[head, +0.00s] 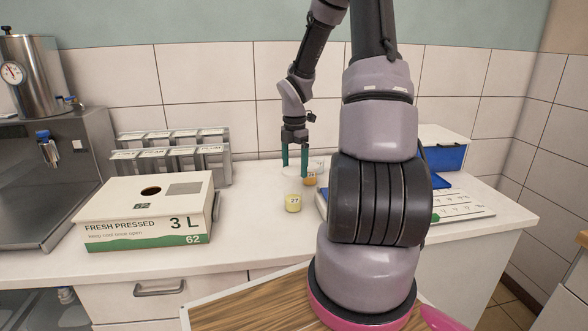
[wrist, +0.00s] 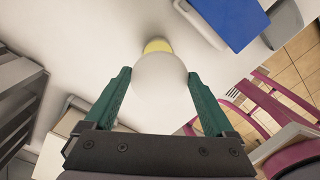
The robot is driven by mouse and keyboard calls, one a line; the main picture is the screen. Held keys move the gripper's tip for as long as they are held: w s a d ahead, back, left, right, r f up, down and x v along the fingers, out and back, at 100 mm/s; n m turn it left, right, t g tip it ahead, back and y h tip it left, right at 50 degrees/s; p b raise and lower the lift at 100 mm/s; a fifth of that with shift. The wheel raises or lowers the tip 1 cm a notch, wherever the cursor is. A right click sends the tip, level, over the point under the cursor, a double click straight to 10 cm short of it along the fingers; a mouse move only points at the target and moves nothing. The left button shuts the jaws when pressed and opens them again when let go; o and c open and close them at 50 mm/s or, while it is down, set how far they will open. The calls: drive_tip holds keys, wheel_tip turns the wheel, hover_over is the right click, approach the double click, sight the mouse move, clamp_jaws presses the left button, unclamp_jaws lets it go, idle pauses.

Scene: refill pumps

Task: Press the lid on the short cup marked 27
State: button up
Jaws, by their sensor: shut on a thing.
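The lid is apart from the cup marked 27 in the head view.
An orange cup (head: 309,180) and a pale cup (head: 320,163) stand behind, to the right. A white 3 L box (head: 145,212) and grey dispensers (head: 185,155) are to the left. A blue-fronted box (head: 445,158) and a tray (head: 460,205) are on the right.

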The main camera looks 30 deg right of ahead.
sight(294, 169)
drive_tip(key=shift+w+d+f, duration=0.1)
drive_tip(key=shift+w, duration=0.1)
drive_tip(key=shift+f, duration=2.65)
drive_tip(key=shift+f, duration=0.65)
drive_tip(key=o, duration=1)
wheel_tip(294, 169, up, 17)
